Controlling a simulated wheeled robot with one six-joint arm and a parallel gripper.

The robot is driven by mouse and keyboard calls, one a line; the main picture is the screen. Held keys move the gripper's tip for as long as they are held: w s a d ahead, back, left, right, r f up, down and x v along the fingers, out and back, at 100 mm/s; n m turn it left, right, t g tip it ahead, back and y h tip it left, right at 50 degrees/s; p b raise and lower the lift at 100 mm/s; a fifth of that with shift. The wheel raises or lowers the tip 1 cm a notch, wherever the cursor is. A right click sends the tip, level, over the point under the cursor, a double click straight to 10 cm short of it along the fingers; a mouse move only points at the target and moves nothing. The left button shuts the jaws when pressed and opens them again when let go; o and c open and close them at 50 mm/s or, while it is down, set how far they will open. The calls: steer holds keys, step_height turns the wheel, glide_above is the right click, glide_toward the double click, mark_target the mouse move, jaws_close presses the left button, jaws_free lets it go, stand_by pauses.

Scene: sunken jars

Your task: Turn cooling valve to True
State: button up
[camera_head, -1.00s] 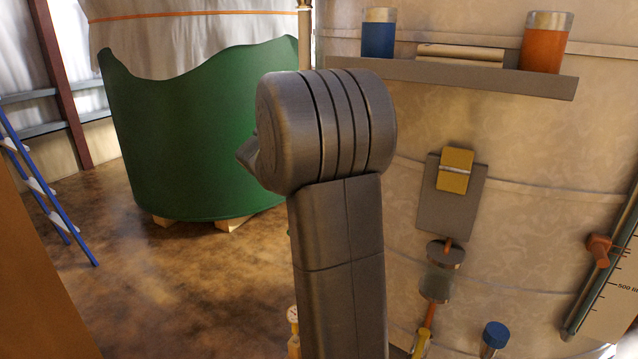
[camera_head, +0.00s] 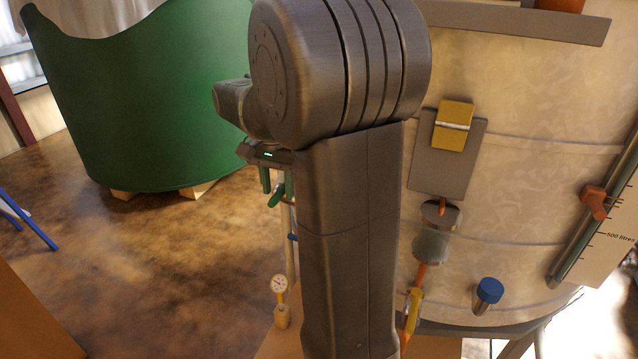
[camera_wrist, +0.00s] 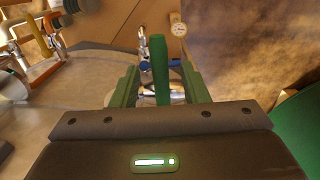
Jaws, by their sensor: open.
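My gripper (camera_wrist: 159,68) is open, with its two green fingers spread apart in the wrist view. A green lever (camera_wrist: 160,58) stands between the fingers, and I cannot tell whether they touch it. A metal pipe fitting (camera_wrist: 174,97) shows below the lever, and a blue handle (camera_wrist: 162,65) lies crosswise behind it. No label shows which one is the cooling valve. In the head view my gripper (camera_head: 274,184) points down beside a thin upright pipe, left of my arm. A small blue part (camera_head: 292,237) shows on that pipe; my arm hides much of the area.
A round dial gauge (camera_head: 279,284) stands low by the pipe; it also shows in the wrist view (camera_wrist: 179,29). A pale tank (camera_head: 530,110) with fittings fills the right. A green vat (camera_head: 150,110) stands at left. Brown floor (camera_head: 130,260) between is clear.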

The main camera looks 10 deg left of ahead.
steer(key=shift+f+b, duration=0.9)
steer(key=shift+f, duration=0.4)
